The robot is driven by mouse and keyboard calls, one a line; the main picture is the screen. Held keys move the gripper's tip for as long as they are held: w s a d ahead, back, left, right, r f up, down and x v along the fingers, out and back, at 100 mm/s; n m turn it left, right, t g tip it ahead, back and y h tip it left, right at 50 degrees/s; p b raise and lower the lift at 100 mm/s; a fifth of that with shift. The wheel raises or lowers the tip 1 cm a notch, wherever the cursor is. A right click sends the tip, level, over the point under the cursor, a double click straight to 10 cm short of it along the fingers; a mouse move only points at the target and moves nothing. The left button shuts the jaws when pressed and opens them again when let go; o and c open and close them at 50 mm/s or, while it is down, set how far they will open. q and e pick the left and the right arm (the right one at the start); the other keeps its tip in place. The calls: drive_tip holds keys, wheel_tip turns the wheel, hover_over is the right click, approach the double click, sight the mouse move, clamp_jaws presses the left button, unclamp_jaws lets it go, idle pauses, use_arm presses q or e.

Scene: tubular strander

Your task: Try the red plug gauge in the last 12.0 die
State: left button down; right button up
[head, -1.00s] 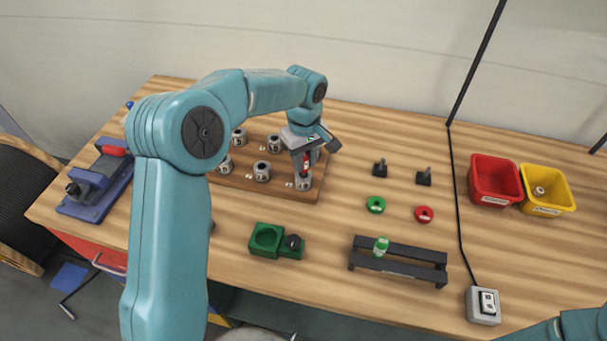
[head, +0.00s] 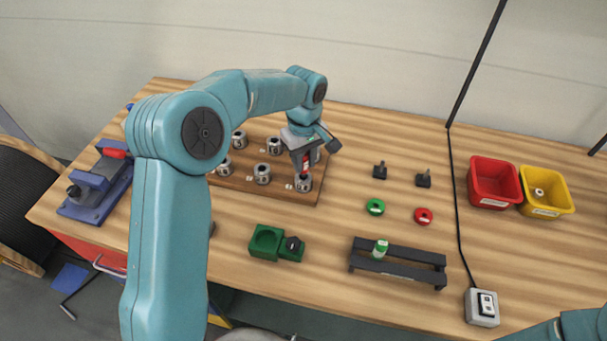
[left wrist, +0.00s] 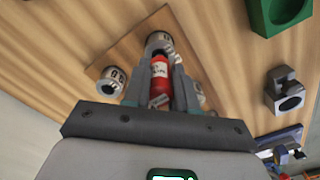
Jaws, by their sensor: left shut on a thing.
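My left gripper (head: 305,163) is shut on the red plug gauge (left wrist: 160,75), which also shows in the head view (head: 306,165). The gauge points down at the die (head: 303,183) at the right front corner of the wooden board (head: 285,192). In the left wrist view this die (left wrist: 158,41) lies just beyond the gauge's end. I cannot tell whether the gauge's tip is in the bore. Other silver dies stand on the board, one near the front middle (head: 262,174) and one behind (head: 274,146). My right gripper is not in view.
A dark rack (head: 400,270) with a green gauge (head: 380,249) stands at the front. Red (head: 493,183) and yellow (head: 546,192) bins stand at the right. A blue vise (head: 95,185) is at the left.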

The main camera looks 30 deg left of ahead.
use_arm(q)
drive_tip(key=shift+r+p, duration=1.6)
drive_tip(key=shift+r, duration=0.85)
